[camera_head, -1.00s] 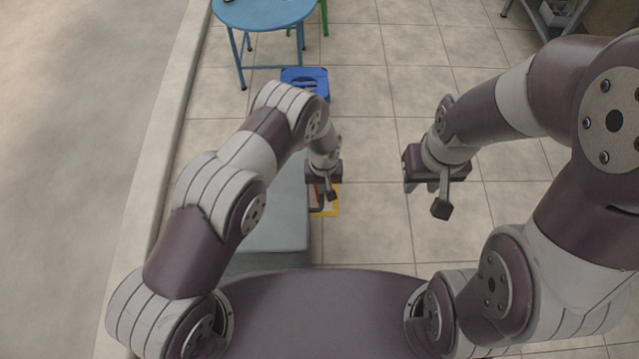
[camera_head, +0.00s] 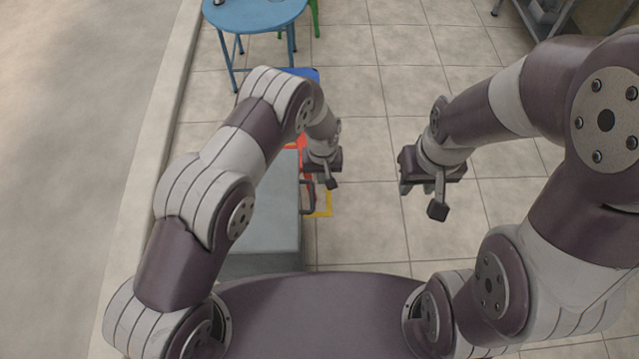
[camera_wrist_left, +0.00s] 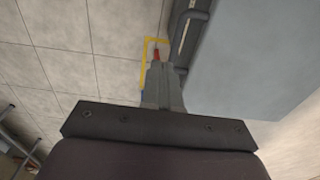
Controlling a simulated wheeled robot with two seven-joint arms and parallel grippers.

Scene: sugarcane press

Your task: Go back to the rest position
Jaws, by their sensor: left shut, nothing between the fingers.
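My left gripper (camera_head: 332,183) is in the middle of the head view, in front of the arm's wrist and pointing down. It is shut and empty; its closed fingers (camera_wrist_left: 162,88) also show in the left wrist view. It hangs beside the right edge of a grey-topped block (camera_head: 262,212), seemingly above floor level. My right gripper (camera_head: 438,208) hangs to the right over bare floor tiles. Its fingers look together, with nothing visible in them. The two grippers are apart from each other.
A round blue table (camera_head: 255,14) stands at the back left, with a blue object (camera_head: 308,75) partly hidden by my left arm. A red-orange item (camera_head: 298,142) and a yellow frame (camera_head: 323,203) lie near the grey block. Tiled floor (camera_head: 375,230) between the grippers is clear.

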